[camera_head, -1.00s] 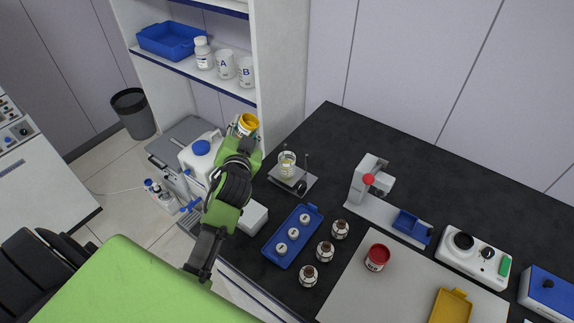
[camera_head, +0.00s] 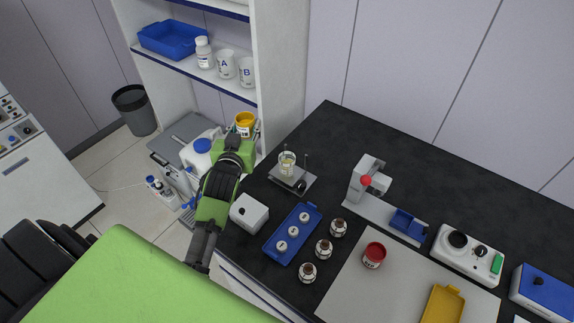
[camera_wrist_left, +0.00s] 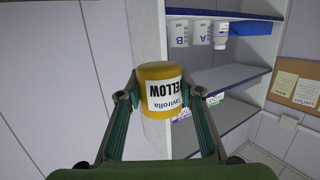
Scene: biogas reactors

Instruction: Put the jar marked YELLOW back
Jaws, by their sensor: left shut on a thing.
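The yellow jar (camera_head: 245,122) has a white label. In the left wrist view the jar (camera_wrist_left: 160,88) shows the word "YELLOW", upside down in the picture. My left gripper (camera_head: 241,138) is shut on it, one finger on each side, and holds it in the air in front of the shelf unit. In the left wrist view the left gripper (camera_wrist_left: 162,98) points toward the shelf unit's side panel (camera_wrist_left: 147,50). My right gripper is not in view.
The shelf unit (camera_head: 280,70) holds a blue tray (camera_head: 172,50), a white bottle (camera_head: 204,55) and beakers marked A (camera_head: 225,66) and B (camera_head: 247,74). The black bench (camera_head: 350,135) holds a beaker (camera_head: 287,162), a red jar (camera_head: 374,256) and a blue tray of vials (camera_head: 280,250).

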